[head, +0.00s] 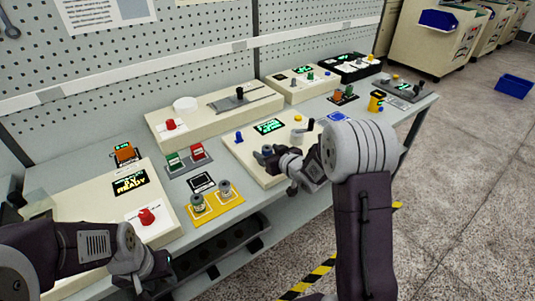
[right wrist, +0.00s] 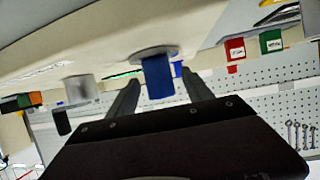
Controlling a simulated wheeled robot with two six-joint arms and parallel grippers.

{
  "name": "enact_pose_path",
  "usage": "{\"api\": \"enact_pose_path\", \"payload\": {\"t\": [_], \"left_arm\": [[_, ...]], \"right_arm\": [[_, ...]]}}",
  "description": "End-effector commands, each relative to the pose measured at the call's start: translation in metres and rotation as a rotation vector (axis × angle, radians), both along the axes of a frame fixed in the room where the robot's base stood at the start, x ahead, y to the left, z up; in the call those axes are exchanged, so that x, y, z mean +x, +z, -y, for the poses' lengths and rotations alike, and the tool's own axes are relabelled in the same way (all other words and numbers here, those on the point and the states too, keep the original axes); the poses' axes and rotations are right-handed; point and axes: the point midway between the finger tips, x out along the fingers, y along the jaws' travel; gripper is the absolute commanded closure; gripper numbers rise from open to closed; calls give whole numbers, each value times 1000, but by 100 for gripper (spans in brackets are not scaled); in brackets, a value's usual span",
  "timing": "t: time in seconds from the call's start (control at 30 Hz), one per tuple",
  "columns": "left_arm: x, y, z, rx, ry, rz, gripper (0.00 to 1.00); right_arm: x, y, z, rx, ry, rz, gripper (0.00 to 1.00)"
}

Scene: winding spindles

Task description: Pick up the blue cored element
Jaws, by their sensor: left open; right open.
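The blue cored element (right wrist: 158,80) shows in the right wrist view as a short blue cylinder against a grey round flange. My right gripper (right wrist: 160,88) is open, with one finger on each side of it and a gap visible to each finger. In the head view my right gripper (head: 266,157) is at the cream winding panel, where its fingers partly hide the blue element (head: 267,149). My left gripper (head: 150,272) is open and empty at the lower left, near the table's front edge.
A yellow holder (head: 213,208) with two grey-topped spools stands left of my right gripper. Green (head: 174,161) and red (head: 197,151) blocks sit behind it. The cream panel carries a blue knob (head: 239,137), a green display (head: 270,127) and a crank. A perforated wall closes the back.

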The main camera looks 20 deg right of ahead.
Motion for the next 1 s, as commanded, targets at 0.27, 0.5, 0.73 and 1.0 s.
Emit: {"api": "enact_pose_path", "payload": {"t": [0.27,0.5,0.73,1.0], "left_arm": [[0,1,0,0,0,0,58],[0,1,0,0,0,0,58],[0,1,0,0,0,0,58],[0,3,0,0,0,0,58]], "right_arm": [[32,-14,-7,0,0,-1,41],[32,-14,-7,0,0,-1,60],[31,-14,-7,0,0,-1,100],[31,-7,-7,-2,1,-1,100]]}}
